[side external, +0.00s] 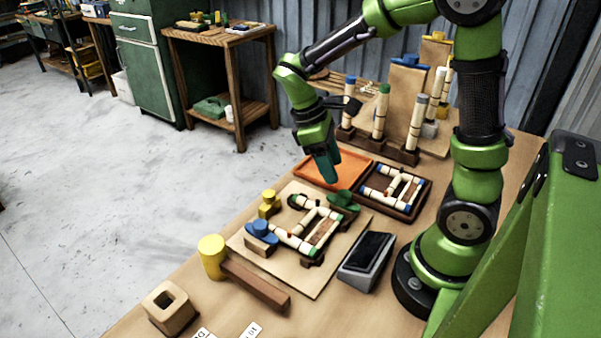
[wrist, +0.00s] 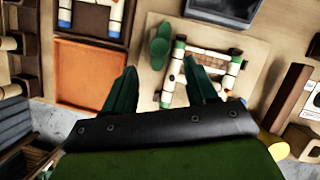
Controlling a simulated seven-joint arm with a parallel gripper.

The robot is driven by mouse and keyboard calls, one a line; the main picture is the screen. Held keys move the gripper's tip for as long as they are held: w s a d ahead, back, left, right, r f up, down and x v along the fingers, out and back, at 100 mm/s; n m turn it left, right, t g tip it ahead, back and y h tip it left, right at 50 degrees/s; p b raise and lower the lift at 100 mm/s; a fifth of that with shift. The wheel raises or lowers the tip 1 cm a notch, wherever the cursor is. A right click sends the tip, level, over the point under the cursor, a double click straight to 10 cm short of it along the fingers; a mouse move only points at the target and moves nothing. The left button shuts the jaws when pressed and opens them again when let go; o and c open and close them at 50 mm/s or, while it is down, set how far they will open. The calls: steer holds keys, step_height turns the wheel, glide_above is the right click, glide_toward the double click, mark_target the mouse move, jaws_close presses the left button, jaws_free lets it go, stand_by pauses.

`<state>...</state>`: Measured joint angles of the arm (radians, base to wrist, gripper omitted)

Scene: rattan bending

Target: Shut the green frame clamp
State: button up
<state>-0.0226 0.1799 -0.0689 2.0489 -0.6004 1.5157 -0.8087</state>
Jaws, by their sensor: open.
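The green frame clamp (side external: 342,200) sits at the far right corner of the light wooden board (side external: 312,286), beside the cream rattan frame (side external: 296,241). In the wrist view the clamp (wrist: 160,46) shows as two green lobes left of the frame (wrist: 172,75). Whether it is open or shut is unclear. My gripper (side external: 330,176) points down just above and behind the clamp. In the wrist view my gripper (wrist: 160,74) has its green fingers spread, with nothing held between them. The clamp lies ahead of the gap, apart from the fingers.
A blue clamp (side external: 262,231) and yellow clamp (side external: 268,204) stand on the board's left side. An orange tray (side external: 318,171) and a dark tray (side external: 424,192) with another frame lie behind. A yellow-headed mallet (side external: 212,248) and tilted screen device (side external: 366,256) flank the board.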

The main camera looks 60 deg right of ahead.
mark_target(343, 193)
steer(key=x, duration=0.8)
steer(key=shift+r, duration=0.1)
steer(key=shift+c, duration=0.3)
steer(key=shift+w, duration=0.1)
steer(key=c, duration=1)
